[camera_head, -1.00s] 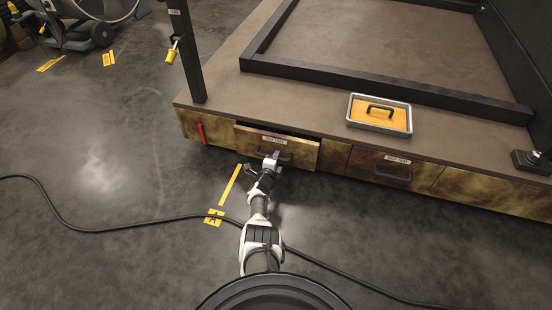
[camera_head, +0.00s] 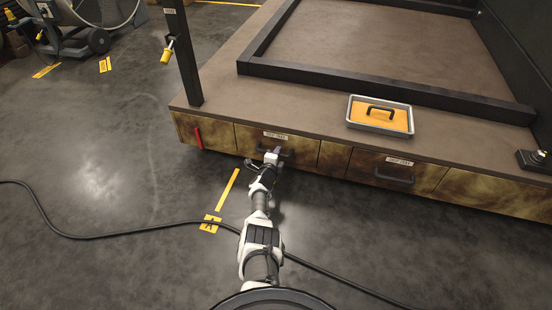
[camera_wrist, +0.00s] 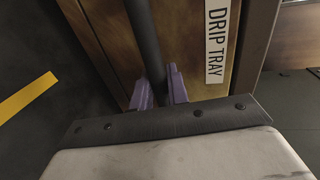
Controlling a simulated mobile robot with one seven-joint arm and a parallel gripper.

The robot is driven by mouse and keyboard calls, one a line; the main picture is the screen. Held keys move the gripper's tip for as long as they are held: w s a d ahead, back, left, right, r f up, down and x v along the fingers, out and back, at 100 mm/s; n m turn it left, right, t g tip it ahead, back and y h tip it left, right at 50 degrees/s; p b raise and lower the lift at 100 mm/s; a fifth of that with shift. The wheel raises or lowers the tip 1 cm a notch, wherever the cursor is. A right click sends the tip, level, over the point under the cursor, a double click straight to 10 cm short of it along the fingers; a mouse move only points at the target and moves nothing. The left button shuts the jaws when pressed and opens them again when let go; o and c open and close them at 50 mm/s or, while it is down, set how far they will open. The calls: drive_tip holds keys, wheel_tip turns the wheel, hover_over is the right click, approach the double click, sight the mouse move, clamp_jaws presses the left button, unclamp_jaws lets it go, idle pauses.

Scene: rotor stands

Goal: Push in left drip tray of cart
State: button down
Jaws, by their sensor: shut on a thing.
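The left drip tray (camera_head: 248,141) of the cart has a mottled brass-coloured front with a white DRIP TRAY label and a dark bar handle (camera_head: 284,153). Its front looks flush with the cart's side, and no gap shows above it. My gripper (camera_head: 271,155) is at the handle, its fingers shut on the bar. In the wrist view the two purple fingers (camera_wrist: 160,88) stand either side of the dark handle bar (camera_wrist: 146,40), beside the DRIP TRAY label (camera_wrist: 216,42). The cart (camera_head: 225,95) has a brown top.
The right drip tray (camera_head: 425,178) sits flush in the cart. A metal pan with an orange insert (camera_head: 391,118) rests on the cart top. A dark post (camera_head: 182,60) stands at the cart's left corner.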

drive_tip(key=shift+w+r, duration=0.2)
drive_tip(key=c, duration=1.5)
unclamp_jaws()
drive_tip(key=shift+d+f, duration=0.1)
drive_tip(key=shift+d, duration=0.05)
drive_tip(key=shift+o, duration=0.2)
drive_tip(key=shift+w, duration=0.1)
drive_tip(key=shift+s+a+r+p, duration=0.25)
drive_tip(key=shift+s+p, duration=0.25)
drive_tip(key=shift+p, duration=0.3)
drive_tip(key=p+v, duration=1.1)
drive_tip(key=v, duration=0.1)
drive_tip(key=shift+s+f+p, duration=0.25)
drive_tip(key=shift+s+p, duration=0.05)
drive_tip(key=shift+s, duration=0.15)
drive_tip(key=shift+a, duration=0.1)
